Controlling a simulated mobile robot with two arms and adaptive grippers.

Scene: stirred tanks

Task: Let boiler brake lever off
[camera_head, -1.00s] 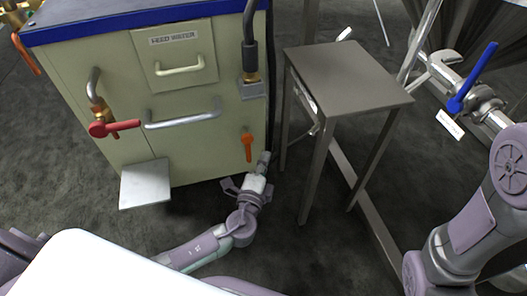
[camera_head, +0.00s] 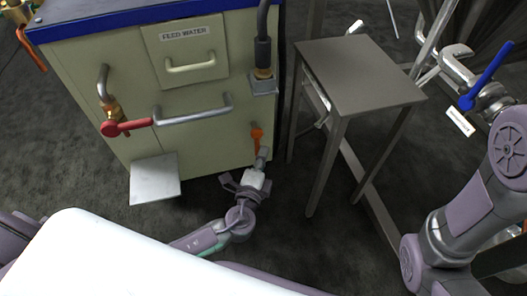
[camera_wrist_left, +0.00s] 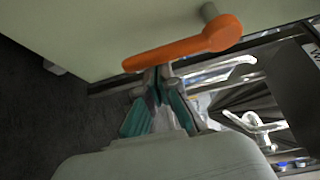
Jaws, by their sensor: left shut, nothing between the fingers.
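The orange lever (camera_head: 257,137) sits low on the right side of the cream boiler cabinet's front (camera_head: 205,110). In the head view it hangs roughly downward, and its lower end is covered by my left gripper. My left gripper (camera_head: 263,155) is shut and empty, with its fingertips at the lever's lower end. In the left wrist view the orange lever (camera_wrist_left: 185,46) crosses above the shut fingertips (camera_wrist_left: 157,76), close to its free end. I cannot tell whether they touch. My right arm shows at the right, but its gripper is out of view.
A red-handled valve (camera_head: 125,127), a grey bar handle (camera_head: 195,110) and a FEED WATER drawer (camera_head: 187,55) are on the cabinet. A metal plate (camera_head: 155,180) juts out low at left. A grey table (camera_head: 358,75) stands close right of my left gripper. A blue-handled valve (camera_head: 485,77) is farther right.

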